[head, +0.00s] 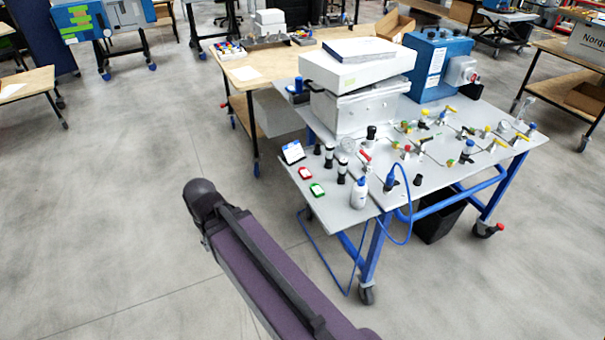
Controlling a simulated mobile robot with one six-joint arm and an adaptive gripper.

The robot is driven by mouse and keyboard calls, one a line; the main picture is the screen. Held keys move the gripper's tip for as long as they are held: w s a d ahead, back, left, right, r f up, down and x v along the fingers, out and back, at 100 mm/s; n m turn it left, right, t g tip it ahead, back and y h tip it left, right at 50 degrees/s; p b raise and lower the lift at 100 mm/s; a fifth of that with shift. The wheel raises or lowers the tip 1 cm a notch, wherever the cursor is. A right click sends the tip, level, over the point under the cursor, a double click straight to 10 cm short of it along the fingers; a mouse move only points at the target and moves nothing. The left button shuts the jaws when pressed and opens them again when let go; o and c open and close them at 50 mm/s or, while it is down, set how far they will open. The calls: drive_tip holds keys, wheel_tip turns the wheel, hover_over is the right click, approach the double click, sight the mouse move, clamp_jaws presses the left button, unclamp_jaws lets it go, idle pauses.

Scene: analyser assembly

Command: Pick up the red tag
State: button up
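The red tag (305,173) lies flat near the left edge of the grey table top (335,205). It is small, with a pale middle and a red border. A green tag (317,190) of like shape lies just in front of it. A blue and white card (293,152) stands tilted behind it. Black and white cylinders (342,171) stand to its right. A purple link of my arm crosses the lower middle, apart from the table. My gripper is not in view.
A white bottle (359,194) and a blue connector with a cable (390,182) are near the table's front edge. White boxes (355,75) and a blue unit (438,62) stand at the back. Valves and piping fill the right. The floor to the left is clear.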

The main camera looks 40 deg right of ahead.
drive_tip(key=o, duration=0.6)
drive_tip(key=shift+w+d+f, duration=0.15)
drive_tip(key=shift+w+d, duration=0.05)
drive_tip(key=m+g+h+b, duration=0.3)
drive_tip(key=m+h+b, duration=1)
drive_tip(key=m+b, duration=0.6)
approach(301, 172)
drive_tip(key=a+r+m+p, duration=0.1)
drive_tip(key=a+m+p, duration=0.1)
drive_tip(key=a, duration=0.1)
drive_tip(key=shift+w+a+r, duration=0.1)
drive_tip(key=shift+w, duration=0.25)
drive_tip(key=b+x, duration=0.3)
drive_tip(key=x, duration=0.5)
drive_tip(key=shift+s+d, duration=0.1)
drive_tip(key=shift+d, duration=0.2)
